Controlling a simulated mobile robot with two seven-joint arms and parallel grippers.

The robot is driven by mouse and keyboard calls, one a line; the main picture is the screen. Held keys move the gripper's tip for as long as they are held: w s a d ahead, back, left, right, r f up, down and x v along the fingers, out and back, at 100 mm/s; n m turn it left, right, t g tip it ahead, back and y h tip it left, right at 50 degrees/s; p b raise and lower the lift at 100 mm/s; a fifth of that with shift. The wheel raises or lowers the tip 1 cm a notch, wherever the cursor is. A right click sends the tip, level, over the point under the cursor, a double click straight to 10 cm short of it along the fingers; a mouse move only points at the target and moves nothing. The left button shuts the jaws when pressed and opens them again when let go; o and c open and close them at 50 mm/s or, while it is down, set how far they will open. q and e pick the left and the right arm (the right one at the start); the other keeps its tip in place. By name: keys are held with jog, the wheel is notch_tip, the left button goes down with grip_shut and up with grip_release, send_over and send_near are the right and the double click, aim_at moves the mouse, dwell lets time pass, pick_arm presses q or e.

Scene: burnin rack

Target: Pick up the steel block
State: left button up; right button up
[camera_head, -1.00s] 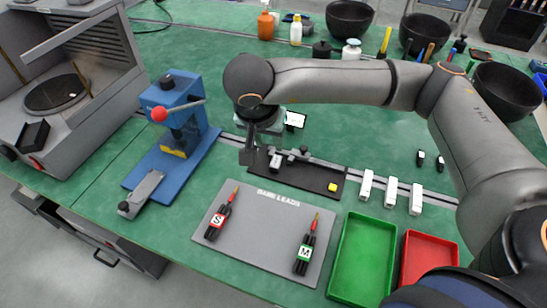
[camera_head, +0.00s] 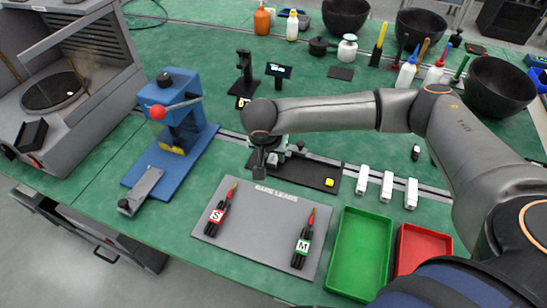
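A long black fixture plate (camera_head: 312,177) lies behind the grey mat, with a yellow piece (camera_head: 330,182) at its right end. My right gripper (camera_head: 265,168) is low over the plate's left end, pointing down. A small grey metal piece (camera_head: 287,156), perhaps the steel block, shows just right of the fingers and is partly hidden by my gripper. I cannot tell whether the fingers touch or hold anything. My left gripper is not in view.
A grey mat (camera_head: 262,259) with two red-and-black leads lies in front. A blue press (camera_head: 176,130) stands left. Green (camera_head: 361,255) and red (camera_head: 424,250) trays lie right, with white blocks (camera_head: 387,187) behind. Bottles and black bowls fill the back.

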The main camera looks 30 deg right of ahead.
grip_shut()
jog(key=shift+r, duration=0.1)
dwell(0.6)
